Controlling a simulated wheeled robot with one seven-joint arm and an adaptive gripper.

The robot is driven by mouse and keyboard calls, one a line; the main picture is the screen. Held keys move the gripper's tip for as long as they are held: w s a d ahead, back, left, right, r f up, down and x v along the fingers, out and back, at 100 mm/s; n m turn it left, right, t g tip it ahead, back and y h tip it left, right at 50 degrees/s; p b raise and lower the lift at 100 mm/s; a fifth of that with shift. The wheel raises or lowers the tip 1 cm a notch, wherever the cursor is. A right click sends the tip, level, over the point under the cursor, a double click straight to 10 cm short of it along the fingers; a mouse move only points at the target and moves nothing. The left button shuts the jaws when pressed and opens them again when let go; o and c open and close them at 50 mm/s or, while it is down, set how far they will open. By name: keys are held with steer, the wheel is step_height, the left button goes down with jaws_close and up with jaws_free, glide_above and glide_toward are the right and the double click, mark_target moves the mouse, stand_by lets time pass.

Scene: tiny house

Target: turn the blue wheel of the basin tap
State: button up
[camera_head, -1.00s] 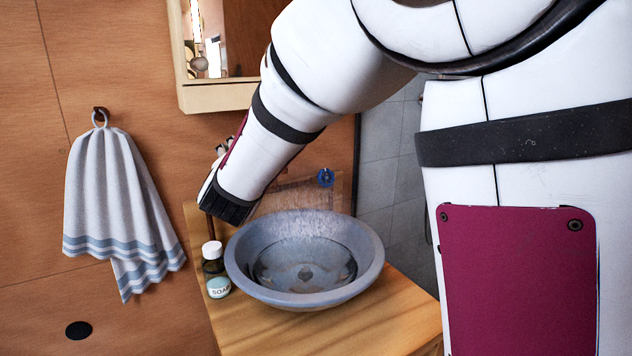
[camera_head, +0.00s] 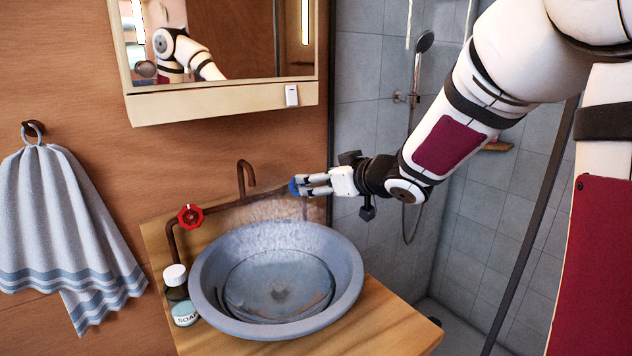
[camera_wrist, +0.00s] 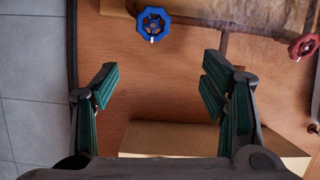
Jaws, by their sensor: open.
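The blue wheel (camera_head: 294,187) of the basin tap is at the back right of the basin (camera_head: 204,304), partly hidden by my fingertips. My gripper (camera_head: 317,184) reaches in from the right, with its fingers close to the blue wheel. In the wrist view my gripper (camera_wrist: 160,82) is open and empty. The blue wheel (camera_wrist: 153,22) shows there near the top, just beyond the fingertips and roughly between them. The red wheel (camera_head: 190,217) is on the left end of the copper pipe, and the curved spout (camera_head: 241,177) rises between the wheels.
A soap bottle (camera_head: 175,280) and a small jar stand left of the basin on the wooden counter (camera_head: 392,325). A mirror cabinet (camera_head: 225,102) hangs above. A striped towel (camera_head: 65,225) hangs left. The tiled shower (camera_head: 380,150) lies right, behind my arm.

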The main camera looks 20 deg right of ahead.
mark_target(299, 185)
steer(key=shift+n, duration=0.4)
steer(key=b+x, duration=0.1)
steer(key=x, duration=0.3)
steer(key=f+b+x, duration=0.1)
steer(key=x, duration=0.3)
steer(key=d+f+b+x, duration=0.1)
steer(key=b+x, duration=0.1)
steer(key=x, duration=0.3)
steer(key=shift+s+d+r, duration=0.1)
steer(key=shift+s+d, duration=0.05)
steer(key=shift+s, duration=0.05)
steer(key=c, duration=1.2)
